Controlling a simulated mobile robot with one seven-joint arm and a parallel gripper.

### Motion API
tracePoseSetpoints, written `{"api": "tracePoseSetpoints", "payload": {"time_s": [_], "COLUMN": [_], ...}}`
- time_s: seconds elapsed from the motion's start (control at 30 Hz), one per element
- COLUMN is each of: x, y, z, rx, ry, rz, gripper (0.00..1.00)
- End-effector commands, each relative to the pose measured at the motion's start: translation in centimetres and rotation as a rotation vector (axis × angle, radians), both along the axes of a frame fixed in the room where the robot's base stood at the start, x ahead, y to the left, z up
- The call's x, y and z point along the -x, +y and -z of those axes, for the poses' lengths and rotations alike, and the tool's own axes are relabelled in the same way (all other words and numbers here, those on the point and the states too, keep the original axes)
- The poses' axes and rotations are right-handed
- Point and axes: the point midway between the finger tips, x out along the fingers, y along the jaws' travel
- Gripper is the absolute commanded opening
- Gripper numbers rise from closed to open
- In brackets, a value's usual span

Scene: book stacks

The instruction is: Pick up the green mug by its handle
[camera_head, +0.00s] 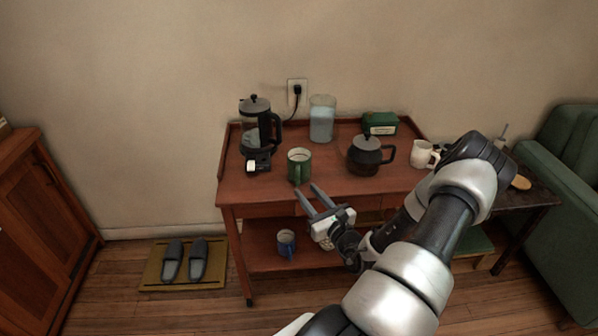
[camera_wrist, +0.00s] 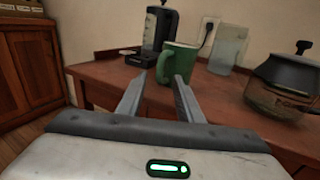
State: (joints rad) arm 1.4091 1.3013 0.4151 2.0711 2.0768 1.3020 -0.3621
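The green mug (camera_head: 300,163) stands upright on the top of the wooden cart (camera_head: 345,187), near the middle of its left half. Its handle faces the front edge, toward my gripper. In the wrist view the mug (camera_wrist: 182,66) is just beyond my fingertips, with the handle (camera_wrist: 163,66) on its near left side. My gripper (camera_head: 313,192) is open and empty in front of the cart's edge, a little short of the mug. In the wrist view the open fingers (camera_wrist: 158,82) point toward the mug, apart from it as far as I can see.
A coffee maker (camera_head: 256,128) stands behind left of the mug, and a dark teapot (camera_head: 367,156) to its right. A water pitcher (camera_head: 321,119), a green box (camera_head: 380,123) and a white mug (camera_head: 422,154) are also on top. A blue mug (camera_head: 286,242) is on the lower shelf.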

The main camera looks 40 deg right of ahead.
Motion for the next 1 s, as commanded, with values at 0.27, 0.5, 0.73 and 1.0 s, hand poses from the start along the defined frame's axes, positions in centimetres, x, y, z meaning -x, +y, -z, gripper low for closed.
{"api": "tracePoseSetpoints", "payload": {"time_s": [0.27, 0.5, 0.73, 1.0], "x": [-4.0, -4.5, -4.4, -4.5], "y": [-0.5, -0.6, -0.6, -0.6], "z": [0.0, -0.1, -0.1, -0.2], "rx": [0.002, -0.001, 0.000, 0.001], "ry": [-0.002, 0.000, 0.000, -0.003], "rz": [-0.001, -0.001, -0.001, -0.001], "gripper": [0.33, 0.33, 0.00, 0.00]}}
